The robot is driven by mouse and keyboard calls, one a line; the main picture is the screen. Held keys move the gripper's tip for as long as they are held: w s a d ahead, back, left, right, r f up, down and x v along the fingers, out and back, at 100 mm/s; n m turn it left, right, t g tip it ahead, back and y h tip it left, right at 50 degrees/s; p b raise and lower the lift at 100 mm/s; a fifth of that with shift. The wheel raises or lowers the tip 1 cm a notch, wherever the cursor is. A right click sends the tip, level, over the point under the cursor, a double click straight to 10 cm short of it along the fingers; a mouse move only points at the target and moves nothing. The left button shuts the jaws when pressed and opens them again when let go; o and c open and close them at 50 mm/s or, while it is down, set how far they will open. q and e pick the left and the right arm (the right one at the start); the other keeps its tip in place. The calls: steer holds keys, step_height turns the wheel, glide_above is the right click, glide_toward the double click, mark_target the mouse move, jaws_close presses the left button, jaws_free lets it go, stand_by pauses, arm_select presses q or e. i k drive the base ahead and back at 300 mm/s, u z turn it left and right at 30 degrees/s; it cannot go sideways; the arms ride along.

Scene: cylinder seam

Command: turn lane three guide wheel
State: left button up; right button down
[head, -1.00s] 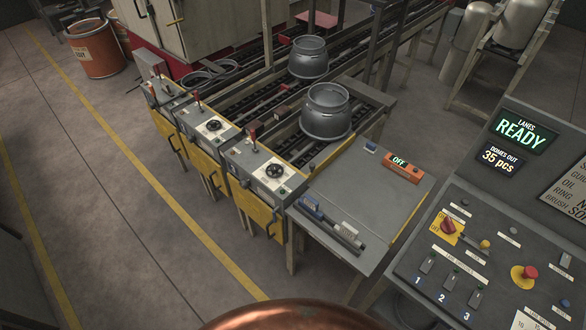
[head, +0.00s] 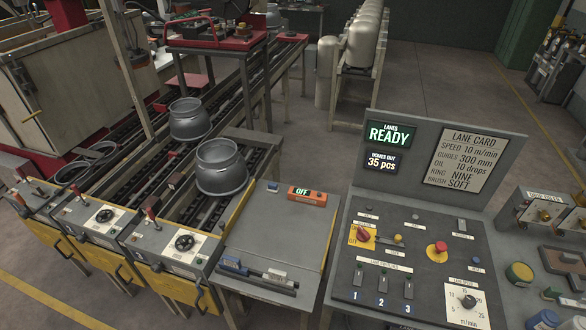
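Lane boxes stand in a row at the left, at the ends of the roller lanes. The rightmost box (head: 165,262) carries a dark handwheel (head: 185,242) on a white plate. The box to its left (head: 90,236) carries a similar handwheel (head: 104,215). A further box (head: 22,196) sits at the left edge, and I cannot make out a wheel on it. Lane numbers on the boxes are not readable. Neither of my grippers is in view.
Two grey metal domes (head: 222,168) (head: 188,120) rest on the lanes. A grey table (head: 272,235) with an orange OFF display (head: 307,195) stands right of the boxes. A control console (head: 409,260) reads LANES READY; its lane card (head: 466,160) says guides 300 mm.

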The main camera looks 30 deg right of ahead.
mark_target(184, 241)
steer(key=z, duration=2.35)
steer(key=k, duration=1)
steer(key=u, duration=3.05)
steer(key=i, duration=2.8)
